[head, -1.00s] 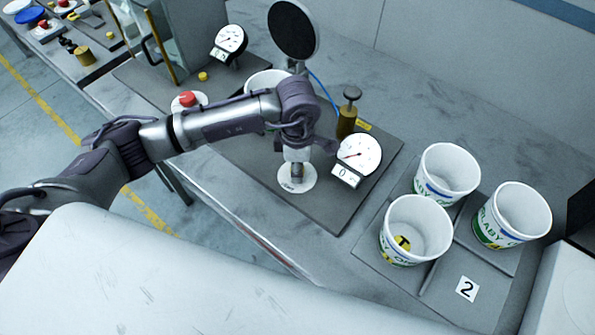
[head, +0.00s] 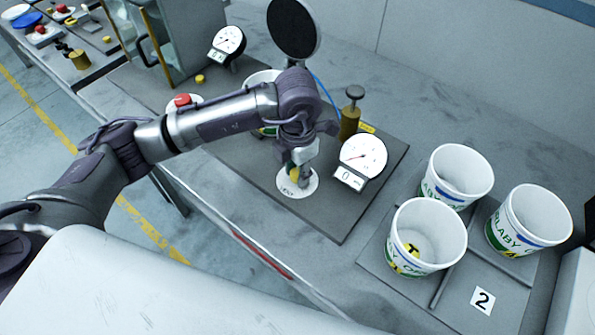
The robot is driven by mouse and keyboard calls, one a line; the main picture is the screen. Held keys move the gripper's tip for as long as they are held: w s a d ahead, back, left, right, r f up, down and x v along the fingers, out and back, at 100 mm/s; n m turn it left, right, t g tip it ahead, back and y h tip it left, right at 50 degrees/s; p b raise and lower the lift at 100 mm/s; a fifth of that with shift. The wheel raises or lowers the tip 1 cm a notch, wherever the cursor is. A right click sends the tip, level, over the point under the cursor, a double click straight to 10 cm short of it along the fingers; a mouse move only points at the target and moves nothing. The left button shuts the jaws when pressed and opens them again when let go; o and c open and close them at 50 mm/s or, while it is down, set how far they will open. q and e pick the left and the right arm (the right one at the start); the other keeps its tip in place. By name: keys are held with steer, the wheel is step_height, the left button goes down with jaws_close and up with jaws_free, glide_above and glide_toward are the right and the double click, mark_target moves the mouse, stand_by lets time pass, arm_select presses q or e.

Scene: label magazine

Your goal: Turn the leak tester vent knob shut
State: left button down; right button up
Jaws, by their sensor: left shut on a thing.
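The vent knob (head: 294,172) stands on a round white plate with dark lettering (head: 296,189) near the front of the leak tester's dark base. A small yellowish part of the knob shows beside my fingers; the rest is hidden. My left gripper (head: 301,172) points down over the plate and is shut on the knob. The tester's dial gauge (head: 363,155) is just to the right, its small display (head: 349,179) below it. My right gripper is out of view.
A brass plunger (head: 350,118) and a black disc on a post (head: 293,30) stand behind. A red button (head: 183,101) sits left, partly behind my arm. White printed tubs (head: 426,240) stand on a tray at right. The table's front edge runs below my arm.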

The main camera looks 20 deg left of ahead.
mark_target(297, 173)
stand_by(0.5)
arm_select(q)
steer(key=c, duration=0.8)
jaws_free()
steer(key=shift+o, duration=0.2)
steer(key=shift+r, duration=0.1)
step_height(297, 173, up, 12)
steer(key=shift+s+f, duration=0.1)
steer(key=shift+f, duration=0.1)
